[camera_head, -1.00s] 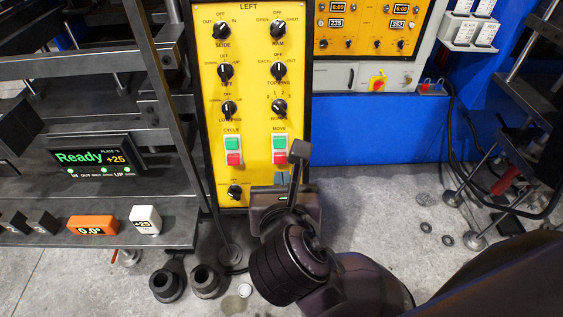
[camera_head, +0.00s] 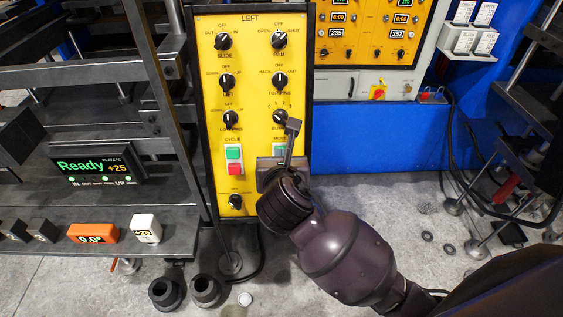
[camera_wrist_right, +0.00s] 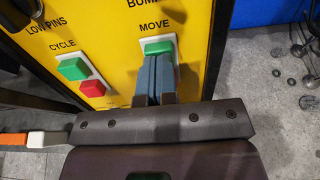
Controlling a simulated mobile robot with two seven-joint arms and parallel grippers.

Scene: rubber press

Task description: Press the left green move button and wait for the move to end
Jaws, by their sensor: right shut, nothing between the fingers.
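The yellow LEFT control panel (camera_head: 252,60) stands ahead of me. Its green move button (camera_head: 278,148) shows just above my right gripper (camera_head: 280,155) in the head view. In the wrist view the green move button (camera_wrist_right: 158,46) is right beyond the two blue-grey fingertips (camera_wrist_right: 157,61). The right gripper is shut and empty. I cannot tell whether the fingertips touch the green button. The display (camera_head: 94,166) reads Ready and +25, with green lights lit. My left gripper is not in view.
Left of MOVE is the CYCLE pair, with a green button (camera_head: 233,152) and a red button (camera_head: 235,168). Several black knobs sit above. An orange readout (camera_head: 92,233) and a white one (camera_head: 145,228) rest on the press ledge.

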